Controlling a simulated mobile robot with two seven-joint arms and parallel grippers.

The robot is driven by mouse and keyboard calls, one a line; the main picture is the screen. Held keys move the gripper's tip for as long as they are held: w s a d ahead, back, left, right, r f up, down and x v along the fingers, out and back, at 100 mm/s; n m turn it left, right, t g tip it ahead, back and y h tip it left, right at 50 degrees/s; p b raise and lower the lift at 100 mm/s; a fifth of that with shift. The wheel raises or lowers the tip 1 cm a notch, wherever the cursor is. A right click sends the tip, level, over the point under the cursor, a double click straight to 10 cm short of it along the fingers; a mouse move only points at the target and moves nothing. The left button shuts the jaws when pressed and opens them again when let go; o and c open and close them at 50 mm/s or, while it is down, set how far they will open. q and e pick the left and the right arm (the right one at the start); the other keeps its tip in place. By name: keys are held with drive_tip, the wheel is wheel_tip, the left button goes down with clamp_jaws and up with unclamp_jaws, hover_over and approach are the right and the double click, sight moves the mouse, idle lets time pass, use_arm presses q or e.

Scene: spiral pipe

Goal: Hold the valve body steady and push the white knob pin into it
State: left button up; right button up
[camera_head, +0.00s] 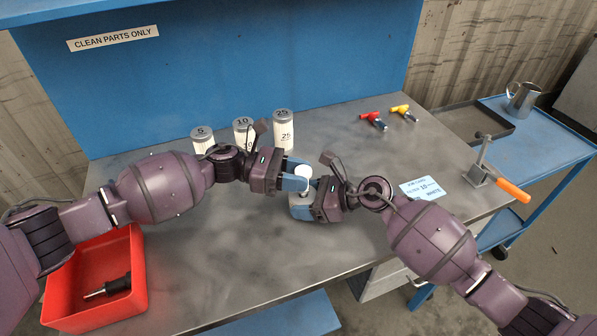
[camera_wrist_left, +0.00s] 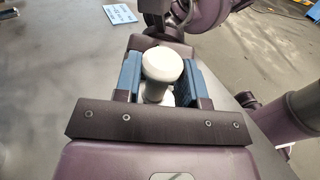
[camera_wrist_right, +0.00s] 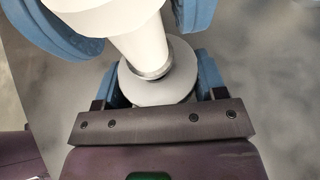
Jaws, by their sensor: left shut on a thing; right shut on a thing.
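The white knob pin (camera_head: 303,171) is between the blue fingers of my left gripper (camera_head: 297,183), which is shut on it. Its round cap (camera_wrist_left: 162,64) and stem show in the left wrist view. My right gripper (camera_head: 302,207) is shut on the valve body (camera_wrist_right: 155,86), a pale round piece, just below the left gripper. In the right wrist view the pin's stem (camera_wrist_right: 140,45) stands tilted over the valve body's top, with its lower end at the centre. I cannot tell how deep it sits. The fingers hide most of the valve body.
Canisters marked 5 (camera_head: 203,140), 10 (camera_head: 243,133) and 25 (camera_head: 283,130) stand at the back. A red bin (camera_head: 140,285) holds a black-handled tool. A card (camera_head: 422,188), an orange-handled clamp (camera_head: 512,190) and red (camera_head: 373,117) and yellow (camera_head: 402,112) handled parts lie right. The front middle is clear.

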use_arm(q)
drive_tip(key=shift+f, duration=0.75)
drive_tip(key=o, duration=1.1)
drive_tip(key=shift+c, duration=0.2)
wheel_tip(320, 180, up, 10)
drive_tip(key=shift+f, duration=0.1)
use_arm(e)
drive_tip(key=o, duration=1.3)
drive_tip(key=shift+d, duration=0.1)
